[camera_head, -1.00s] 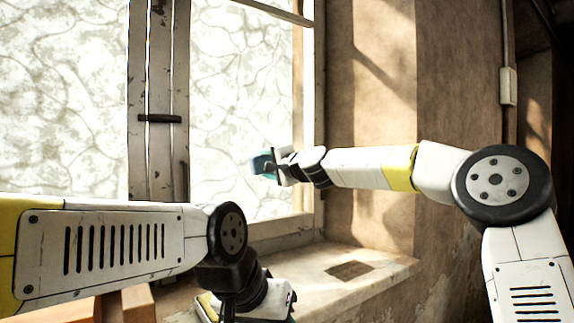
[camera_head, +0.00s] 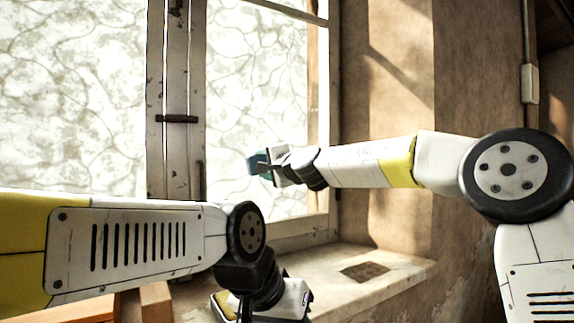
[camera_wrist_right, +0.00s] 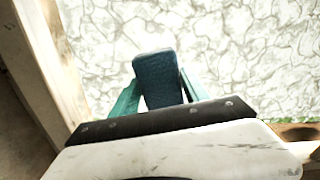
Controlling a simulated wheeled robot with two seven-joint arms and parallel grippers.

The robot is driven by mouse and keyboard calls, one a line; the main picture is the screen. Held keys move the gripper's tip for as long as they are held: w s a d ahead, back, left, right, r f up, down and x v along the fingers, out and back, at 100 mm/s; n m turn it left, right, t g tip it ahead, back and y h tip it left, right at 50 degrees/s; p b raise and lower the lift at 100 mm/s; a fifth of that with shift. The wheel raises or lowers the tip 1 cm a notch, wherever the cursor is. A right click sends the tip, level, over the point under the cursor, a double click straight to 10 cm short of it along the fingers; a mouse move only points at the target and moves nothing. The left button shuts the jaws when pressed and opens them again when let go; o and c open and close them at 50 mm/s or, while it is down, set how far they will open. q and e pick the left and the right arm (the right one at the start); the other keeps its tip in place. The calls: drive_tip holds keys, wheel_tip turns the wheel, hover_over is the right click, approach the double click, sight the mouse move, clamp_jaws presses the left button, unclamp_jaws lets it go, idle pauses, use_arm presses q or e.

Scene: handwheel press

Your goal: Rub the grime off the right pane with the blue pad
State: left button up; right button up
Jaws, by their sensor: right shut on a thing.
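The right pane (camera_head: 250,95) shows pale in the head view, with grey patches and branching lines over it; it also fills the back of the right wrist view (camera_wrist_right: 240,50). My right gripper (camera_head: 266,162) is in front of this pane, shut on the blue pad (camera_head: 253,163). In the wrist view the dark blue pad (camera_wrist_right: 158,80) sits between the two teal fingers. I cannot tell whether the pad touches the glass. My left gripper (camera_head: 270,302) is low over the sill, its fingers cut off by the picture's bottom edge.
The left pane (camera_head: 75,90) is equally mottled. A worn centre post (camera_head: 176,165) with a dark latch (camera_head: 176,119) divides the panes. The stone sill (camera_head: 395,268) below is mostly bare at right. A plaster wall (camera_head: 385,90) borders the window.

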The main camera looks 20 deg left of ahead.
drive_tip(key=shift+s+a, duration=1.15)
drive_tip(key=shift+s, duration=0.25)
drive_tip(key=shift+s+a, duration=1.1)
drive_tip(key=shift+s, duration=0.25)
drive_tip(key=shift+d, duration=0.15)
approach(237, 164)
drive_tip(key=shift+w, duration=0.15)
drive_tip(key=shift+v, duration=1.35)
